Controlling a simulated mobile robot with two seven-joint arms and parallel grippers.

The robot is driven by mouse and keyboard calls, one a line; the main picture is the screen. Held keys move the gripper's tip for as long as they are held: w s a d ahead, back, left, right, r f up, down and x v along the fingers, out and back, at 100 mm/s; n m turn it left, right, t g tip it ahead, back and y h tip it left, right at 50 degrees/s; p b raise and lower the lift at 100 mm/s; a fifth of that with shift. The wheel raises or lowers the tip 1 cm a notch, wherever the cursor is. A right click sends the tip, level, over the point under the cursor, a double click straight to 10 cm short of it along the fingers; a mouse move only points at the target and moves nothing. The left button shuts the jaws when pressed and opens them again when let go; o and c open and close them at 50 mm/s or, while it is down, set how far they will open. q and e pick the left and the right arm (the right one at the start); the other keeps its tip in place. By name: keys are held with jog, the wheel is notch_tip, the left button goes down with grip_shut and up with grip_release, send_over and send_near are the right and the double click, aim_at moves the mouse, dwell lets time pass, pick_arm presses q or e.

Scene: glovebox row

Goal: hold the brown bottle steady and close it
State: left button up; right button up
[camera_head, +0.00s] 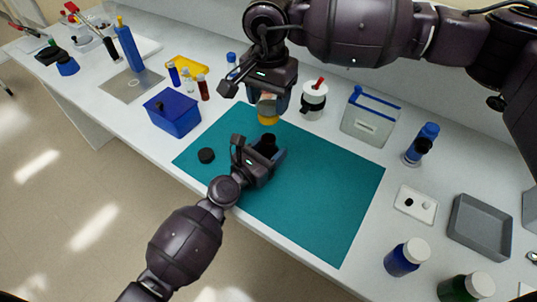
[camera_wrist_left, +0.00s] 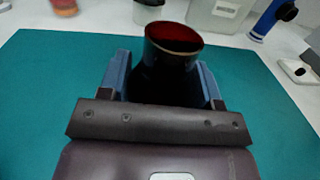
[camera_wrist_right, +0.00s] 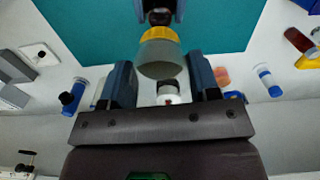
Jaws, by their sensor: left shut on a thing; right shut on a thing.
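The brown bottle stands in my left gripper (camera_head: 262,157) over the teal mat (camera_head: 320,185). In the left wrist view the bottle (camera_wrist_left: 176,40) is dark, with a round reddish-brown top, between the two jaws; most of its body is hidden. My right gripper (camera_head: 272,92) is shut on a round yellow-and-grey piece (camera_head: 268,112), held above and behind the bottle, apart from it. This piece (camera_wrist_right: 160,52) also shows between the jaws in the right wrist view.
A blue bin (camera_head: 172,113) stands left of the mat. A white jar with a red top (camera_head: 313,97) and a clear container (camera_head: 370,120) stand behind it. Bottles with white caps (camera_head: 407,257) and a grey tray (camera_head: 480,227) are at right. The mat's right half is clear.

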aim_at(268, 122)
pick_arm(q)
jog(key=shift+c, duration=0.3)
pick_arm(e)
jog(key=shift+f, duration=2.5)
jog(key=shift+f, duration=0.85)
jog(key=shift+f, duration=0.55)
